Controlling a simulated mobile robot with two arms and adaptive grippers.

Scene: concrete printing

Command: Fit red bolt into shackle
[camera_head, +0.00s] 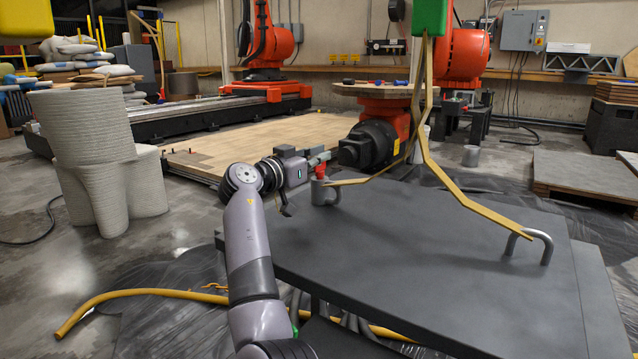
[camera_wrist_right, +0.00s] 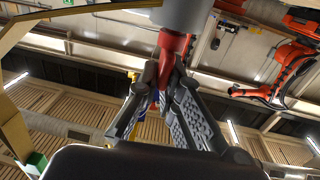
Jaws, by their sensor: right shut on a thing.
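The bolt sits just above a grey metal shackle (camera_head: 320,191). In the right wrist view the two fingers (camera_wrist_right: 168,88) close around the red bolt (camera_wrist_right: 173,45). The bolt's far end meets the grey round shackle (camera_wrist_right: 188,12); how deep it sits cannot be told. A yellow sling leg (camera_head: 385,166) runs to this shackle. My left gripper is not in view.
A dark grey slab (camera_head: 420,250) carries the shackle and a second bent metal loop (camera_head: 545,245) at the right. Yellow sling legs come down from a green block (camera_head: 430,17). A layered concrete piece (camera_head: 95,150) stands left. A yellow hose (camera_head: 150,293) lies on the floor.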

